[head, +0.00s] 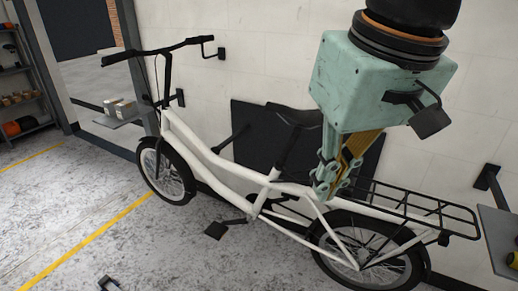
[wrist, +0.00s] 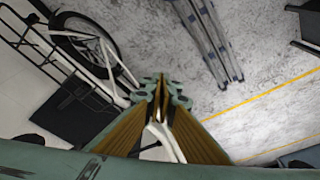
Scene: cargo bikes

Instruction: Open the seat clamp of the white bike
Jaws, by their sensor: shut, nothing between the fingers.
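The white bike (head: 235,176) stands along the wall, handlebar at left and rear rack at right. Its black seat (head: 299,116) sits on a dark post (head: 286,149) that slants down into the frame. The seat clamp would be where post meets frame, but it is too small to make out. My gripper (head: 322,192) points down, shut and empty, right of the seat post and above the rear of the frame. In the wrist view my gripper's fingertips (wrist: 161,88) are together, with part of the white frame (wrist: 172,146) behind the fingers. The clamp cannot be made out there.
The black rear rack (head: 425,208) lies right of my gripper and shows in the wrist view (wrist: 40,45). A dark panel (head: 255,135) is behind the bike. A shelf (head: 118,115) with boxes is at left. The floor in front is mostly clear.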

